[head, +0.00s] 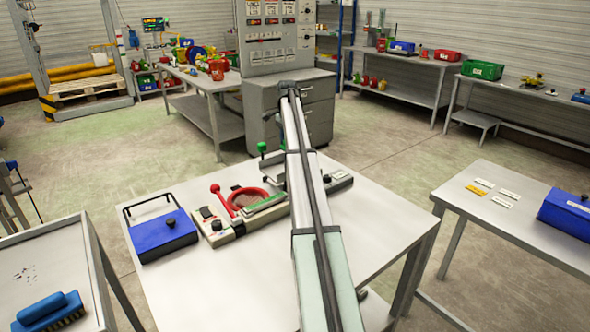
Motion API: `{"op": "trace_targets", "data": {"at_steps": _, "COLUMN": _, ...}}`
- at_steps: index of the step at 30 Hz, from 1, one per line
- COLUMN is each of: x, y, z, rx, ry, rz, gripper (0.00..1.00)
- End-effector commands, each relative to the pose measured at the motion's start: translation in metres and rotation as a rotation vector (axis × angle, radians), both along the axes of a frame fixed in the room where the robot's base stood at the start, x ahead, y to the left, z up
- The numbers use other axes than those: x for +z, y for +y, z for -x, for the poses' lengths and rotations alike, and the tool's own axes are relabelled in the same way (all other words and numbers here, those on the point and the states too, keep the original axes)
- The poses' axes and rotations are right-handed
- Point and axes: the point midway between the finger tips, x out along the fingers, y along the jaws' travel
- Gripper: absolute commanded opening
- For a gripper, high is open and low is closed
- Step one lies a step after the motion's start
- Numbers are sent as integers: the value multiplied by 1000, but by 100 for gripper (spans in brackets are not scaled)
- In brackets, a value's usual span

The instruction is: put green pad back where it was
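A flat green strip (265,204), which looks like the green pad, lies at a slant on the front of the beige machine (222,230) on the middle table. It is beside a red ring (248,196) and left of my arm. My arm rises from the bottom of the picture across the table and hides part of the machine's right side. My gripper cannot be made out; the far end of my arm is hidden behind its own links. Whether anything touches the strip cannot be told.
A red-knobbed lever (216,188) stands up beside the ring. A blue box (162,235) with a black knob sits left of the machine. A green knob (262,147) stands behind it. The front of the middle table (225,290) is clear. Side tables stand left and right.

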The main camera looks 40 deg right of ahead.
Motion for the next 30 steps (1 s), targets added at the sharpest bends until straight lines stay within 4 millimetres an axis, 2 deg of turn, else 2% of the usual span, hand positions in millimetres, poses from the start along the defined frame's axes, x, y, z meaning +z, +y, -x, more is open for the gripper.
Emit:
{"op": "trace_targets", "data": {"at_steps": 1, "x": -6, "y": -19, "z": -14, "rx": -3, "ry": 2, "rz": -2, "gripper": 19}}
{"op": "trace_targets", "data": {"at_steps": 3, "x": -13, "y": -37, "z": -25, "rx": -3, "ry": 2, "rz": -3, "gripper": 19}}
{"op": "trace_targets", "data": {"at_steps": 9, "x": -30, "y": -72, "z": -42, "rx": -3, "ry": 1, "rz": -4, "gripper": 19}}
{"op": "trace_targets", "data": {"at_steps": 14, "x": -40, "y": -81, "z": -46, "rx": -4, "ry": 0, "rz": -4, "gripper": 19}}
{"op": "trace_targets", "data": {"at_steps": 24, "x": -89, "y": -81, "z": -45, "rx": -4, "ry": 1, "rz": -5, "gripper": 19}}
{"op": "trace_targets", "data": {"at_steps": 30, "x": -103, "y": -81, "z": -45, "rx": -4, "ry": 0, "rz": -4, "gripper": 19}}
